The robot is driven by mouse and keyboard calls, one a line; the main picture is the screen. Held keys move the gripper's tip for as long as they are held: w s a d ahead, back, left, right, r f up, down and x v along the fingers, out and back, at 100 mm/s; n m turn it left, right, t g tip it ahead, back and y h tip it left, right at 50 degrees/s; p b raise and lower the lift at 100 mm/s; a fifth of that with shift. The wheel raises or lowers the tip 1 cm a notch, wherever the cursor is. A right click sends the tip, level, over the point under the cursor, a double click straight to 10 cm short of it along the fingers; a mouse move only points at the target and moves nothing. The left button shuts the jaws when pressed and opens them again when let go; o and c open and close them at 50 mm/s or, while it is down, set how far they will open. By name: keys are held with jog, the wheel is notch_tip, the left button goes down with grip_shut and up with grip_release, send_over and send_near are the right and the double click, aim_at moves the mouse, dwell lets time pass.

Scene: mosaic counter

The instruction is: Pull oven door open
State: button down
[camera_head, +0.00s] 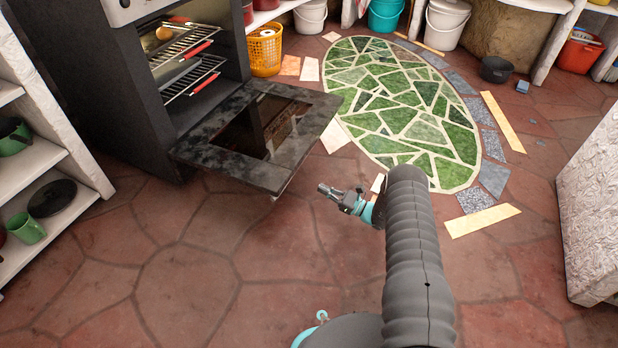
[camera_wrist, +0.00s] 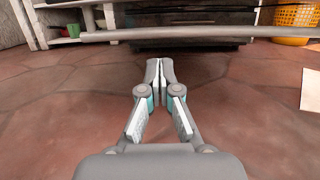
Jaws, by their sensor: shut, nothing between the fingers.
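The oven (camera_head: 165,90) stands at the upper left in the head view, with racks visible inside. Its door (camera_head: 215,160) is folded down and lies about level, with a dark glass pane in a mottled grey frame. In the wrist view a pale horizontal bar, the door handle (camera_wrist: 200,32), crosses the upper part of the picture, beyond the fingertips. My gripper (camera_head: 328,189) is to the right of the door's front edge, apart from it in the head view. In the wrist view my gripper (camera_wrist: 160,66) is shut with nothing between the fingers.
A yellow basket (camera_head: 264,50) stands right of the oven. A green mosaic oval (camera_head: 400,105) with loose tiles lies on the floor. White shelves (camera_head: 50,155) with pots are at the left, and a white block (camera_head: 595,210) is at the right. The reddish stone floor before the oven is clear.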

jog(key=w+a+r, duration=0.4)
jog(key=a+r, duration=0.2)
jog(key=a, duration=0.2)
jog(key=shift+w+a, duration=0.2)
jog(key=shift+a, duration=0.05)
jog(key=shift+g+h, duration=0.4)
jog(key=shift+h, duration=0.4)
jog(key=r+p, duration=0.2)
jog(key=r, duration=0.2)
jog(key=r+p, duration=0.2)
jog(key=r, duration=0.2)
jog(key=shift+w+a, duration=0.1)
jog(key=shift+a, duration=0.1)
jog(key=shift+f, duration=0.15)
jog(key=f+b, duration=0.3)
jog(key=f, duration=0.1)
jog(key=shift+d, duration=0.3)
send_near(300, 162)
jog(key=shift+d, duration=0.2)
